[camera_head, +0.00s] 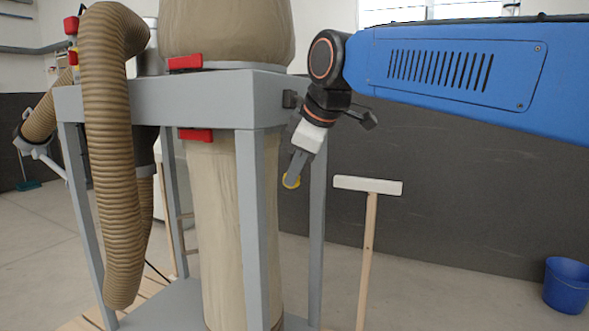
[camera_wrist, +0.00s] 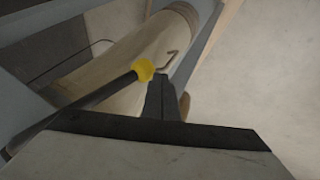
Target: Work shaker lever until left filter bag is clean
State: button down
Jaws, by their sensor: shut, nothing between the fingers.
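A yellow knob (camera_wrist: 145,70) tips the shaker lever, a dark rod (camera_wrist: 100,95) running in from the lower left of the wrist view. My gripper (camera_head: 296,168) points down, shut and empty, beside the frame's right side. In the wrist view its dark fingers (camera_wrist: 162,95) are just right of the knob; I cannot tell whether they touch. A beige upper bag (camera_head: 225,28) bulges above the grey frame (camera_head: 185,98), and a long beige lower bag (camera_head: 222,215) hangs beneath. Which is the left filter bag is unclear.
A ribbed brown hose (camera_head: 110,150) hangs at the frame's left. Red clamps (camera_head: 185,62) sit at the bag bands. A wooden-handled tool with a white head (camera_head: 368,185) stands right of the frame. A blue bucket (camera_head: 567,285) is at far right. Floor between them is clear.

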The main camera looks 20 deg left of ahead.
jog(key=shift+w+a+f, duration=0.1)
jog(key=shift+w, duration=0.3)
jog(key=shift+w+f, duration=0.3)
jog(key=shift+w, duration=0.25)
jog(key=shift+w+f, duration=0.3)
jog(key=shift+w, duration=0.25)
jog(key=shift+s, duration=0.1)
